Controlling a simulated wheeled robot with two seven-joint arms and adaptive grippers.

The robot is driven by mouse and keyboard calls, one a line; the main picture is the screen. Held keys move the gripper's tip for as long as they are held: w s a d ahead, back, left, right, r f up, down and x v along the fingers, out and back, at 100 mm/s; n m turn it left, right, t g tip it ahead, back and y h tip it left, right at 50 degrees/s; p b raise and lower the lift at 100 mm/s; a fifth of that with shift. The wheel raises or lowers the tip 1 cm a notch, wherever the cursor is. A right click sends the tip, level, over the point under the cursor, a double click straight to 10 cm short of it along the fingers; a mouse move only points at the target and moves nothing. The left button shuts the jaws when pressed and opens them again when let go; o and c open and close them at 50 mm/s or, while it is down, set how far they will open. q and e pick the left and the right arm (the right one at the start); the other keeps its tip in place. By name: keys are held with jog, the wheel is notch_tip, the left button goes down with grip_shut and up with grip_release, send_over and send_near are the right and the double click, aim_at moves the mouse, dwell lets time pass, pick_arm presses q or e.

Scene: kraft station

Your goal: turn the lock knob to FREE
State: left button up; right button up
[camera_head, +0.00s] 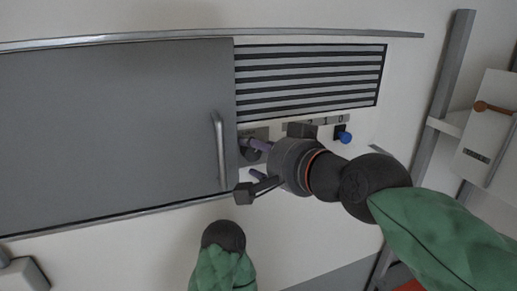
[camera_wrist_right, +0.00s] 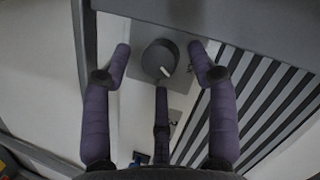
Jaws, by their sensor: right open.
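The lock knob (camera_wrist_right: 160,60) is a dark round knob with a white pointer mark, on a grey plate (camera_wrist_right: 140,86) in the right wrist view. The mark points toward the lower right of that view. My right gripper (camera_wrist_right: 160,68) is open, with purple fingers spread on two sides of the knob and a third below it. I see no clear contact with the knob. In the head view the right gripper (camera_head: 256,166) is at the plate beside the grey door, and hides most of the knob. Any lettering on the plate is unreadable. My left gripper is not in view.
A grey door (camera_head: 110,125) with a vertical handle (camera_head: 219,150) is left of the knob. A striped vent (camera_head: 310,78) lies above right. A blue knob (camera_head: 345,137) sits on the panel to the right. A grey upright post (camera_head: 446,75) stands further right.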

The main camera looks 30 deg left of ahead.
jog(key=shift+w+a, duration=0.15)
jog(key=shift+a, duration=0.2)
jog(key=shift+f, duration=0.1)
jog(key=shift+c, duration=0.3)
jog(key=c, duration=1)
jog(key=shift+c, duration=0.2)
